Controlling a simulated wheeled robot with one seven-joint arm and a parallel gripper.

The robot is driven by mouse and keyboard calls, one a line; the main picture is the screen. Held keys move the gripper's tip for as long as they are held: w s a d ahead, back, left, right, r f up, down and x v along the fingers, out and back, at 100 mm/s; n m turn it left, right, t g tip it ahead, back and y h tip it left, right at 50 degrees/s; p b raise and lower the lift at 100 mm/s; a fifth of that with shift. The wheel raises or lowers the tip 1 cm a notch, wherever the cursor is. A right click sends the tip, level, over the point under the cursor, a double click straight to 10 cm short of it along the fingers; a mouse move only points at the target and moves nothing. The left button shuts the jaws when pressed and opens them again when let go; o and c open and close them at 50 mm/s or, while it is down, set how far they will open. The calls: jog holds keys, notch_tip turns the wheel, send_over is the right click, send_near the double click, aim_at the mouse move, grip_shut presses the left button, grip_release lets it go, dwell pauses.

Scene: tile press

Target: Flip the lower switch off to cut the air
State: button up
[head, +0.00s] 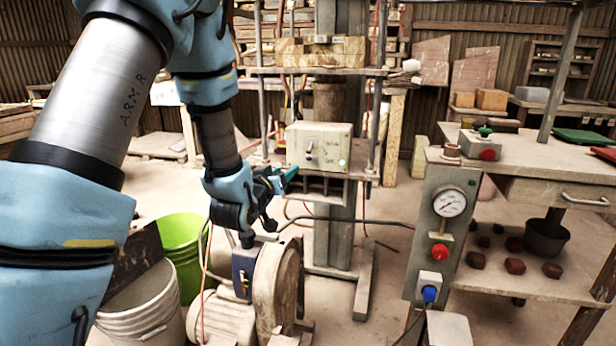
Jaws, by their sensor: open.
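A cream control box (330,139) is mounted on the press, with a small toggle switch (309,147) on its face and a lit green lamp (343,163) at its lower right. Lower down, a dark blue box (243,272) sits on the motor and pump unit; any switch detail on it is too small to read. My gripper (279,200) is open and empty, below and left of the cream box and above the pump. I cannot tell whether it touches anything. The toggle's position is unclear.
A grey panel (422,242) at right carries a gauge (450,201), a red knob (439,252) and a blue plug (429,293). A workbench (540,162) stands behind it. A green bucket (181,236) and white bucket (140,312) stand left of the pump. Cables hang around the press.

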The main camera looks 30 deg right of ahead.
aim_at(308, 159)
jog(key=shift+h, duration=0.6)
jog(key=x, duration=0.3)
jog(key=s+d+p+x, duration=0.1)
jog(key=x, duration=0.7)
jog(key=shift+s+d, duration=0.15)
jog(key=shift+d, duration=0.25)
jog(key=shift+c, duration=0.2)
grip_shut()
